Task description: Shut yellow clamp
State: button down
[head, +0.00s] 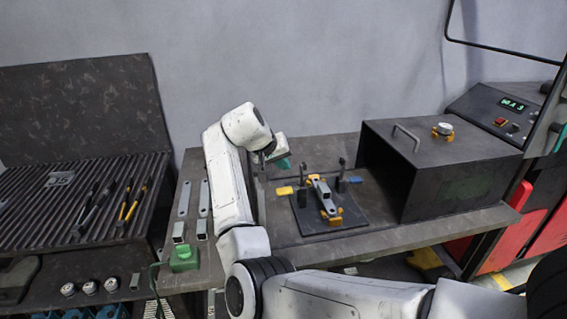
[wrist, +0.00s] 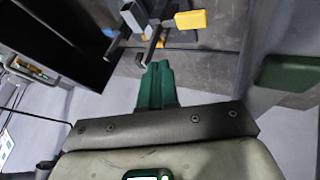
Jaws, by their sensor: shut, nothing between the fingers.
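The yellow clamp's handle (head: 285,190) sticks out to the left, roughly level, from a dark fixture plate (head: 308,229) on the bench. A grey metal bracket (head: 322,188) lies in this fixture between the yellow clamp and a blue-handled clamp (head: 355,180). The yellow handle also shows at the top of the wrist view (wrist: 190,20), near dark clamp arms and a square tube end (wrist: 132,16). My gripper (head: 284,163), with green fingers (wrist: 157,68), is shut and empty. It is above and behind the yellow handle in the head view, apparently not touching it.
A dark box (head: 440,172) with a handle and knob stands right of the fixture. Flat metal pieces (head: 183,200) and a green block (head: 184,258) lie on the bench's left part. A ribbed rack (head: 30,215) with tools is farther left.

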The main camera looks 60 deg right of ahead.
jog(key=p, duration=0.1)
send_over(293, 191)
notch_tip(293, 191, down, 6)
dwell(0.5)
jog(key=shift+s+d+r, duration=0.1)
jog(key=shift+s+r, duration=0.05)
